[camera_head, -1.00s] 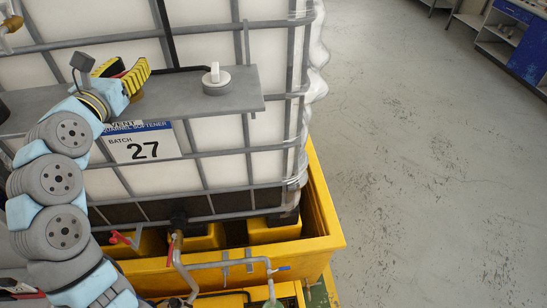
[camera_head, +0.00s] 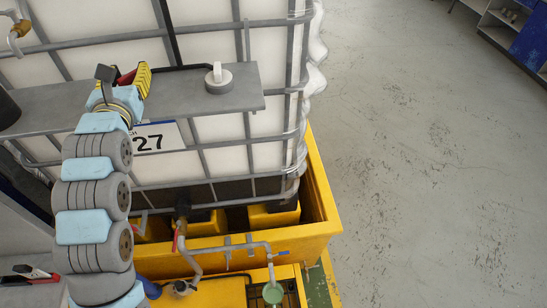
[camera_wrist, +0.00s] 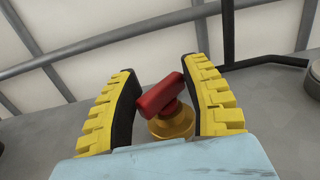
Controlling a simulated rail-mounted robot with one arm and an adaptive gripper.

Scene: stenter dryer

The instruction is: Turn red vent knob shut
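The red vent knob (camera_wrist: 162,95) is a short bar on a round brass base (camera_wrist: 172,123) on the grey shelf. In the wrist view its bar lies at a slant between the two yellow ribbed fingers of my gripper (camera_wrist: 160,100). The fingers are spread on both sides of it, with narrow gaps visible. In the head view my gripper (camera_head: 128,82) is over the left part of the shelf (camera_head: 180,95). A bit of red (camera_head: 126,76) shows beside a yellow finger; the rest of the knob is hidden there.
A white-handled round grey knob (camera_head: 218,78) stands on the shelf to the right. A dark pipe runs behind. The caged white tank (camera_head: 255,115) stands in a yellow tray (camera_head: 320,200). Piping with a red handle (camera_head: 175,240) is below. The floor at right is clear.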

